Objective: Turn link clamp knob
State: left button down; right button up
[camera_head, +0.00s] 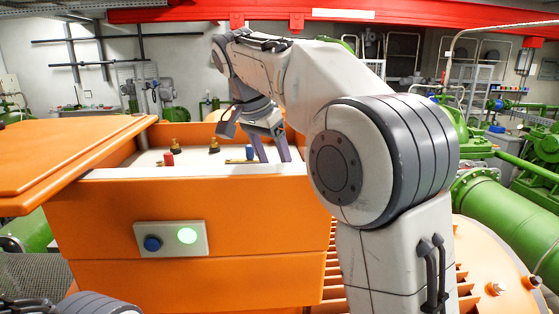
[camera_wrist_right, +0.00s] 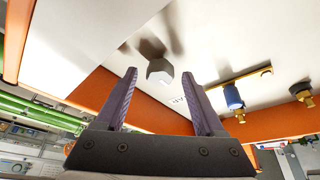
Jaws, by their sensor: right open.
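My right gripper (camera_head: 271,152) is open and reaches down into the open orange case (camera_head: 95,243) at the right end of its white panel (camera_head: 125,165). In the right wrist view, a grey six-sided knob (camera_wrist_right: 160,71) shows between the open fingertips of the right gripper (camera_wrist_right: 160,76), and I see no contact. This knob is hidden in the head view. A blue knob (camera_wrist_right: 233,97) stands beside a thin brass bar (camera_wrist_right: 240,77); the blue knob (camera_head: 250,152) also shows left of the fingers in the head view. My left gripper is out of view.
A red knob (camera_head: 168,159) and two brass posts (camera_head: 214,146) stand farther left on the panel. The orange lid (camera_head: 70,160) stands open at left. Green pipes (camera_head: 515,225) lie at right.

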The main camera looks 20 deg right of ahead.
grip_shut()
